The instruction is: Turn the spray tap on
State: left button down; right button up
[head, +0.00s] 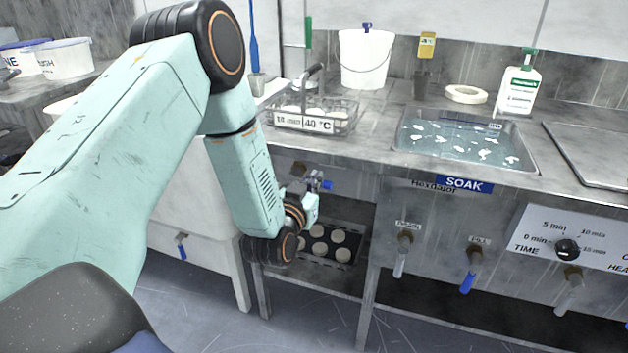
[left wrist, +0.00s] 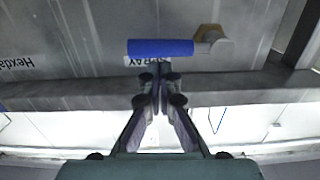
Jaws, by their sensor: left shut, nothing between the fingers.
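The spray tap has a blue lever handle (left wrist: 160,47) and a brass nut (left wrist: 208,36) on a steel panel, with a partly covered SPRAY label (left wrist: 150,61) beside it. In the left wrist view, where the panel lettering is upside down, the handle lies crosswise. In the head view the blue handle (head: 328,185) shows just beyond my left gripper (head: 316,180). My left gripper (left wrist: 160,78) is shut and empty, its fingertips close to the middle of the handle; I cannot tell whether they touch. My right gripper is not in view.
A tray of round pieces (head: 340,254) sits on the shelf below. To the right, the SOAK tank (head: 465,140) has drain (head: 402,252) and fill taps (head: 470,270) on its front. A wire basket (head: 335,112) and a white bucket (head: 366,60) stand on the counter above.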

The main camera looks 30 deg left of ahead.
pick_arm(q)
jog(key=shift+w+f+m, duration=0.1)
jog(key=shift+f+m, duration=0.4)
jog(key=shift+f, duration=0.25)
